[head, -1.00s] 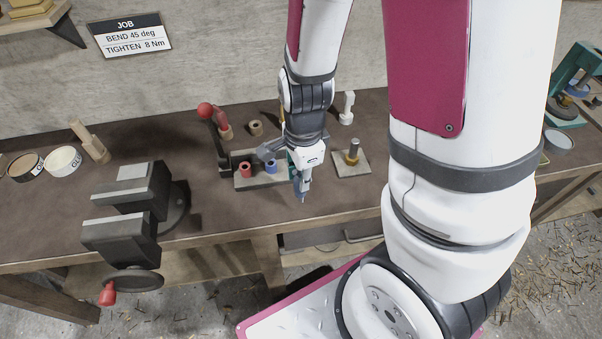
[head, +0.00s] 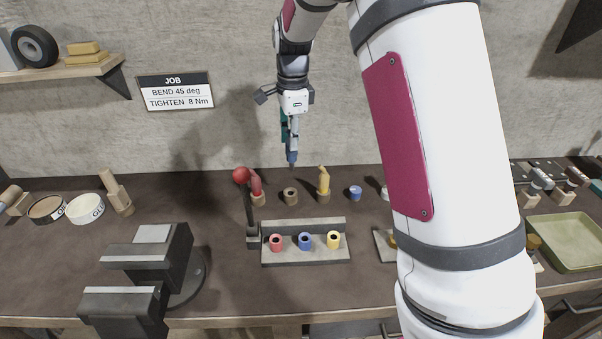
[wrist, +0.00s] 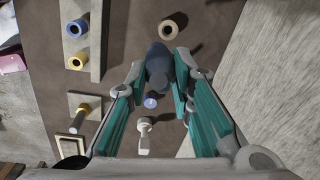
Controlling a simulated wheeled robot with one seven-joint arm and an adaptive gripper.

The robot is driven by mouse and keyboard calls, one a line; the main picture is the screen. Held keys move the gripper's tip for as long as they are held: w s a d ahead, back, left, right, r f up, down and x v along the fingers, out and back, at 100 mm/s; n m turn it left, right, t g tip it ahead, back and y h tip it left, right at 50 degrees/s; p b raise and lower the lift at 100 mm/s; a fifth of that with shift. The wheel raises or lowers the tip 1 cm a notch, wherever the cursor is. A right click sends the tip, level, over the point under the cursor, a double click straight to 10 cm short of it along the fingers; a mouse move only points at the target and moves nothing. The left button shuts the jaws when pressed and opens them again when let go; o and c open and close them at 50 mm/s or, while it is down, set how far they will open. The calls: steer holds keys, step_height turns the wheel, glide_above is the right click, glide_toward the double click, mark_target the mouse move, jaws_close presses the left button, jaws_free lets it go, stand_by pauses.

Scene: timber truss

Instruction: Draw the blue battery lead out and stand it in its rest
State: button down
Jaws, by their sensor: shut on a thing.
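My gripper (head: 290,145) is shut on the blue battery lead (head: 292,157), which hangs upright, tip down, in the air. In the wrist view the lead (wrist: 158,62) sits between the teal fingers. An empty wooden ring rest (head: 291,197) stands below the lead in the head view, with a clear gap; the wrist view shows a ring (wrist: 173,27) just beyond the lead. The blue socket (head: 305,241) on the grey block is empty, between the red socket (head: 276,242) and the yellow socket (head: 334,240).
Red lead (head: 256,186) and yellow lead (head: 323,182) stand either side of the empty rest. A red-knobbed lever (head: 242,177) rises left of the block. A small blue-topped piece (head: 355,193) stands right. A vise (head: 150,260) fills the front left.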

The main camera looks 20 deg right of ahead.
mark_target(290, 161)
steer(key=shift+w+d+r+b, duration=0.1)
steer(key=shift+w+r, duration=0.2)
steer(key=shift+w, duration=0.25)
steer(key=shift+w+r+b, duration=0.1)
steer(key=shift+w+r, duration=0.25)
steer(key=shift+w, duration=0.15)
steer(key=shift+w+d+r+b, duration=0.1)
steer(key=shift+w+r, duration=0.2)
steer(key=shift+w, duration=0.25)
steer(key=shift+f+b, duration=0.8)
steer(key=shift+f, duration=5.1)
steer(key=shift+f+b, duration=0.55)
steer(key=shift+f, duration=1.6)
steer(key=shift+f, duration=0.1)
steer(key=c, duration=1.3)
jaws_free()
